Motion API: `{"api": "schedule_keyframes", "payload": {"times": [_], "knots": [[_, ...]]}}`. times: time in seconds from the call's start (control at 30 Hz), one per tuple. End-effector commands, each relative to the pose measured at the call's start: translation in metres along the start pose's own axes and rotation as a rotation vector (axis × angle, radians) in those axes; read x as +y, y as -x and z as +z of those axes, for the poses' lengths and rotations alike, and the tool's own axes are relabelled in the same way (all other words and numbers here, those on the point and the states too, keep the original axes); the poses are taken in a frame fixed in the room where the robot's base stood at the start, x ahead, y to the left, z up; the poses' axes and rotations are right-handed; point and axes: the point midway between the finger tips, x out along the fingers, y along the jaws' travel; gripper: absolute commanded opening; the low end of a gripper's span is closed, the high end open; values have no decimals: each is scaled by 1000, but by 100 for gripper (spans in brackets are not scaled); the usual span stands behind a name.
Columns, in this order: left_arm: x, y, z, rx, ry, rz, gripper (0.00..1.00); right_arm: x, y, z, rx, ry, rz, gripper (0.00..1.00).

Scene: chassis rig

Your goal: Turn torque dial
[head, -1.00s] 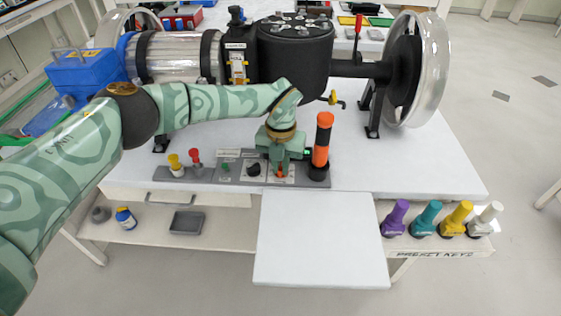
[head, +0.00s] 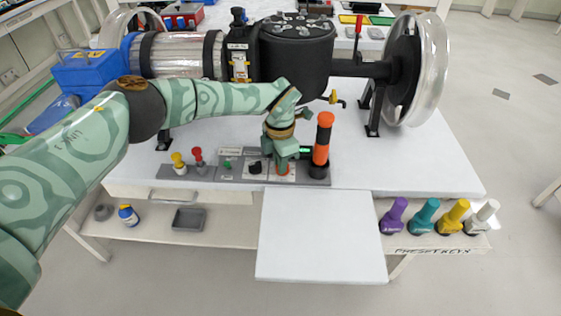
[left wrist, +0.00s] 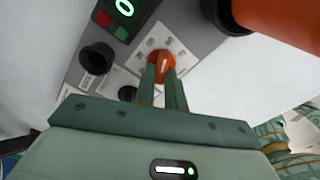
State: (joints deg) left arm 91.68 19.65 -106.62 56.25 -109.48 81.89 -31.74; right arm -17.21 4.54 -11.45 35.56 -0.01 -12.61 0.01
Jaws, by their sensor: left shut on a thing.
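The torque dial is an orange-red knob (left wrist: 160,62) on a white label plate of the grey control panel (head: 228,180). In the head view only a little of its orange (head: 284,172) shows below my gripper. My left gripper (head: 283,167) points down onto it. In the left wrist view its two fingers (left wrist: 162,76) are closed on either side of the knob. A pale pointer line shows on the knob's top. A small display (left wrist: 124,7) with a green figure, which looks like 0, sits beside the dial. My right gripper is not in view.
A black knob (head: 255,167) is close to the left of the dial, and an orange and black cylinder (head: 323,138) stands close to its right. Yellow and red plungers (head: 198,157) are further left. Several coloured preset keys (head: 425,215) stand at the right. A black drum (head: 296,50) is behind.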

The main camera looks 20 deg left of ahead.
Motion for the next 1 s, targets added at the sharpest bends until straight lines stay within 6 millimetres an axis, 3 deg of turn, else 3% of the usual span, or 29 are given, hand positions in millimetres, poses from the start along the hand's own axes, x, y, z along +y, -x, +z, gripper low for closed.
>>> {"api": "schedule_keyframes", "payload": {"times": [0.33, 0.8, 0.83, 0.87, 0.9, 1.0], "knots": [[1, 0, 0, -1, -105, 1, 0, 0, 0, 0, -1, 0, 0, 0], [2, 1, 0, -1, -116, 2, 0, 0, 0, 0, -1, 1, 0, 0], [2, 1, 0, -1, -115, 2, 20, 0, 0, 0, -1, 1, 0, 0], [2, 1, 0, -1, -115, 2, 28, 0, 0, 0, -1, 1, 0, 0], [2, 1, 0, -1, -115, 2, 34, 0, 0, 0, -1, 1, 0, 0], [1, 0, 0, -1, -115, 1, 34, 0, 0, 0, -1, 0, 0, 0]]}}
